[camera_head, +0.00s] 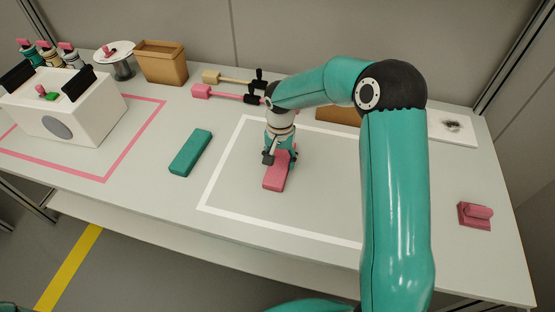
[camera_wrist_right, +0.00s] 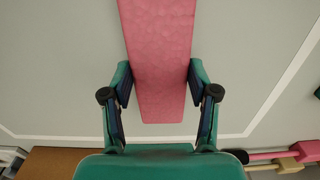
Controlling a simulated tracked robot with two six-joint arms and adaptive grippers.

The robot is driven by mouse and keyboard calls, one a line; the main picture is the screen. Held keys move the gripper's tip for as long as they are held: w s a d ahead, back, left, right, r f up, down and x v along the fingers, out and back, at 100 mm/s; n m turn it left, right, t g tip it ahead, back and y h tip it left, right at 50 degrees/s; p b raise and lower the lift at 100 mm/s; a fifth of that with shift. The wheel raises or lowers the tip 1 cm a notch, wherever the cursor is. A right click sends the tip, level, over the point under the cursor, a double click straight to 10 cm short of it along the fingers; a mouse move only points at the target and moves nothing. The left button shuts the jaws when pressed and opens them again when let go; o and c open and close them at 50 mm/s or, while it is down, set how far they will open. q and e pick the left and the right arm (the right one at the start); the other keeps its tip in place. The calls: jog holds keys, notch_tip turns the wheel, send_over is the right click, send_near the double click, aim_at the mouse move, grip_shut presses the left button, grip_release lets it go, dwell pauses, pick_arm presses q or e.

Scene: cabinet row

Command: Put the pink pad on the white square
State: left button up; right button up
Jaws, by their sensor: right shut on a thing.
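The pink pad (camera_head: 274,181) is a flat, long block inside the white square (camera_head: 280,227), a white outline on the grey table. My right gripper (camera_head: 280,158) points down and is shut on the pad near its far end. In the right wrist view, the pad (camera_wrist_right: 158,55) sits between the two fingers of the gripper (camera_wrist_right: 160,88), and part of the white outline (camera_wrist_right: 60,137) shows around it. I cannot tell whether the pad touches the table. My left gripper is not in view.
A teal pad (camera_head: 190,152) lies left of the square. A white box (camera_head: 90,110) stands in a pink outline (camera_head: 135,140). A brown bin (camera_head: 160,63), a pink mallet (camera_head: 225,93) and a beige mallet (camera_head: 225,77) are behind. A pink block (camera_head: 475,215) lies right.

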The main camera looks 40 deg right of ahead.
aim_at(280, 162)
jog(key=shift+f, duration=0.15)
jog(key=o, duration=0.9)
jog(key=shift+r, duration=0.3)
notch_tip(280, 162, up, 12)
jog(key=shift+f, duration=0.1)
